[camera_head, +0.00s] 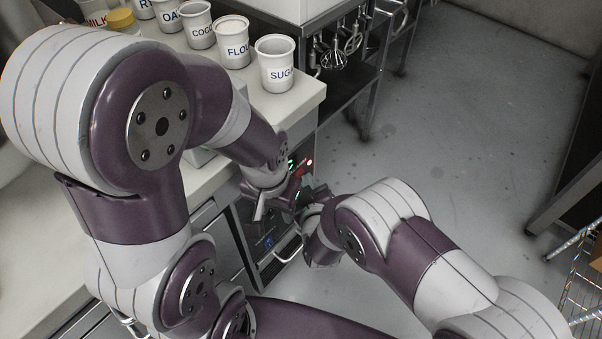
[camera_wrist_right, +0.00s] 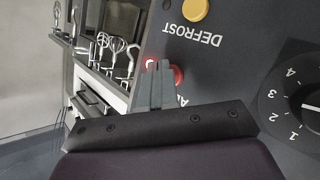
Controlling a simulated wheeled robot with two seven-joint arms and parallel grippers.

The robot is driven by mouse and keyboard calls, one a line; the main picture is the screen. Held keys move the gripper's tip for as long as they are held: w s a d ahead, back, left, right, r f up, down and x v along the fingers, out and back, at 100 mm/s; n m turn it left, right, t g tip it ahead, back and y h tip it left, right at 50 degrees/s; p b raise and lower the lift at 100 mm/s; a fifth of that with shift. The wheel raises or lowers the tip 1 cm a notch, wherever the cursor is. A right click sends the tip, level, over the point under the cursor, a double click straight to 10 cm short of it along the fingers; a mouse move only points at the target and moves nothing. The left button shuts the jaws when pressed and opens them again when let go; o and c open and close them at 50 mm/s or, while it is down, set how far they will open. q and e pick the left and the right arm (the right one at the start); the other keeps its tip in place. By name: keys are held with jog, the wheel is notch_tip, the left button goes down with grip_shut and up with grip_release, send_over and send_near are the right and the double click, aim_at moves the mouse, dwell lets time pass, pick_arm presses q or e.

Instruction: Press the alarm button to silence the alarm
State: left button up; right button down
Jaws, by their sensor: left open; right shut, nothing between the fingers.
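The red alarm button (camera_wrist_right: 179,76) shows in the right wrist view on a dark control panel (camera_wrist_right: 226,75), partly hidden behind my fingers. A lit red lamp (camera_wrist_right: 150,62) is beside it, and the label below is mostly covered. My right gripper (camera_wrist_right: 158,66) is shut and empty, its fingertips in front of the button's left side. I cannot tell whether they touch it. In the head view the lit lamp (camera_head: 309,162) shows on the appliance front. My left gripper (camera_head: 260,212) is open and empty, close in front of that appliance.
A yellow DEFROST button (camera_wrist_right: 195,9) and a numbered dial (camera_wrist_right: 306,106) share the panel. Canisters, including the sugar one (camera_head: 276,64), stand on the counter (camera_head: 290,105) above. Whisks (camera_head: 333,58) hang behind.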

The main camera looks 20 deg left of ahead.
jog(key=shift+w+a, duration=0.1)
jog(key=shift+a, duration=0.15)
dwell(0.3)
jog(key=shift+s+d+p, duration=0.3)
jog(key=shift+d+p, duration=0.05)
jog(key=shift+d, duration=0.45)
jog(key=shift+d, duration=0.1)
jog(key=d, duration=0.1)
jog(key=s+d+p, duration=0.1)
jog(key=d, duration=0.1)
jog(key=d+p, duration=0.1)
jog(key=shift+s+d, duration=0.25)
jog(key=shift+s, duration=0.1)
